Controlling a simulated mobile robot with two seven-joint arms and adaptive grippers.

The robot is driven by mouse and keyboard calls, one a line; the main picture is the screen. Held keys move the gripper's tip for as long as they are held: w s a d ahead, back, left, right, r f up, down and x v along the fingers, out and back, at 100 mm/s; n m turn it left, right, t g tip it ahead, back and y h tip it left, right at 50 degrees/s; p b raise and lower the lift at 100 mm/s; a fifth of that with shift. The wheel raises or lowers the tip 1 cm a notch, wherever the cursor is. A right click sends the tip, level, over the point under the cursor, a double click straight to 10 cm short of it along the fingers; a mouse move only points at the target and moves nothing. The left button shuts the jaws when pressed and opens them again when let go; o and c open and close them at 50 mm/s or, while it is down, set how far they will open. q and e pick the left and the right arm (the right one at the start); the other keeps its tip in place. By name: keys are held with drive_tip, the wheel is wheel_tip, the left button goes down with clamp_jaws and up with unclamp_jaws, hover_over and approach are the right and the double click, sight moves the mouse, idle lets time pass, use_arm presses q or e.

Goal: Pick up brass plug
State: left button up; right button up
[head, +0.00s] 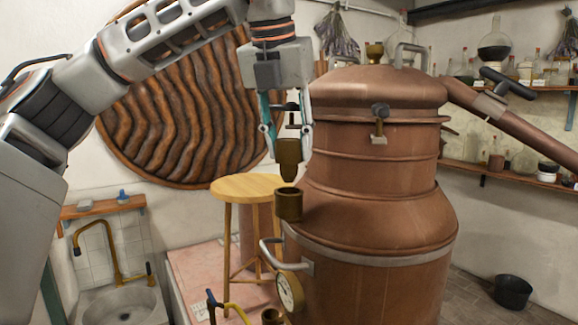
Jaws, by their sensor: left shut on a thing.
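The brass plug (289,156) is a dark brass piece with a stem on top and a narrower lower end. My left gripper (290,122) points down and is shut on the brass plug's upper part. The plug hangs upright in front of the copper still (372,205). Its lower end is a little above an open brass cup-like port (289,204) at the still's left shoulder, apart from it in the picture. My right gripper is not in view.
A round wooden stool (246,187) stands left of the still. A gauge (289,292) and a metal handle (270,251) stick out from the still's left side. A sink (124,302) is at lower left. A black bucket (513,291) stands on the floor at right.

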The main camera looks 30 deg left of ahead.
sight(290, 139)
use_arm(q)
wheel_tip(290, 139, up, 15)
idle(0.4)
idle(0.4)
drive_tip(key=shift+f, duration=0.1)
idle(0.5)
